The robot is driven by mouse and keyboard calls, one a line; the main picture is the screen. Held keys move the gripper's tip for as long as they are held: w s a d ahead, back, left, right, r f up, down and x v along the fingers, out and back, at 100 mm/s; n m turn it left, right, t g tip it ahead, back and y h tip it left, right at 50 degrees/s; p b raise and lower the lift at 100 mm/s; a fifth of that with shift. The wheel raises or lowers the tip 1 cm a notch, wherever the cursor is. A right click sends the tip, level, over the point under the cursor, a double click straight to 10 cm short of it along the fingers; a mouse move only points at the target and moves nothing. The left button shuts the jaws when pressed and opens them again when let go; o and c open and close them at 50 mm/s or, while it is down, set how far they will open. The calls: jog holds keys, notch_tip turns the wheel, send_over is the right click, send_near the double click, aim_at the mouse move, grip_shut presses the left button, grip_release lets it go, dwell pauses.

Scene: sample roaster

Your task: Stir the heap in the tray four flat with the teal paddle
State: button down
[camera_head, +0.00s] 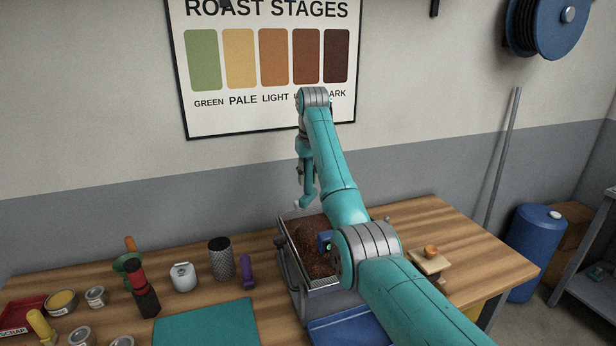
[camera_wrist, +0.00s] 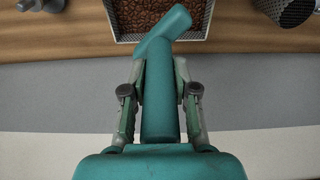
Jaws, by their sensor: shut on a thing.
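My gripper (camera_wrist: 160,95) is shut on the teal paddle (camera_wrist: 160,100), whose angled end (camera_wrist: 166,30) points toward the tray. In the head view the paddle (camera_head: 308,196) hangs from the gripper, its lower end above the far side of the tray. A gap seems to separate it from the beans, though exact height is hard to judge. The metal tray (camera_head: 291,250) holds brown roasted beans (camera_head: 309,240); they also show in the wrist view (camera_wrist: 203,14). My arm covers the tray's right part, so the full shape of the heap is hidden. No tray number is legible.
Left of the tray stand a purple-handled tool (camera_head: 247,270), a dark mesh cylinder (camera_head: 221,259) and a white jar (camera_head: 183,277). A teal mat (camera_head: 206,325) and blue tray (camera_head: 350,329) lie in front. A wooden block (camera_head: 428,264) sits right. The wall is close behind the table.

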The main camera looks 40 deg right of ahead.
aim_at(308, 194)
jog(key=shift+f, duration=4.35)
jog(key=shift+a, duration=0.1)
jog(key=shift+w+a, duration=0.25)
jog(key=shift+a, duration=0.6)
jog(key=shift+w+a, duration=0.25)
jog(key=shift+a, duration=0.6)
jog(key=shift+d, duration=0.15)
jog(key=shift+s+d, duration=0.35)
jog(key=shift+d, duration=0.8)
jog(key=shift+s+d, duration=0.3)
jog(key=shift+d, duration=0.8)
jog(key=shift+s+d, duration=0.35)
jog(key=shift+d, duration=0.8)
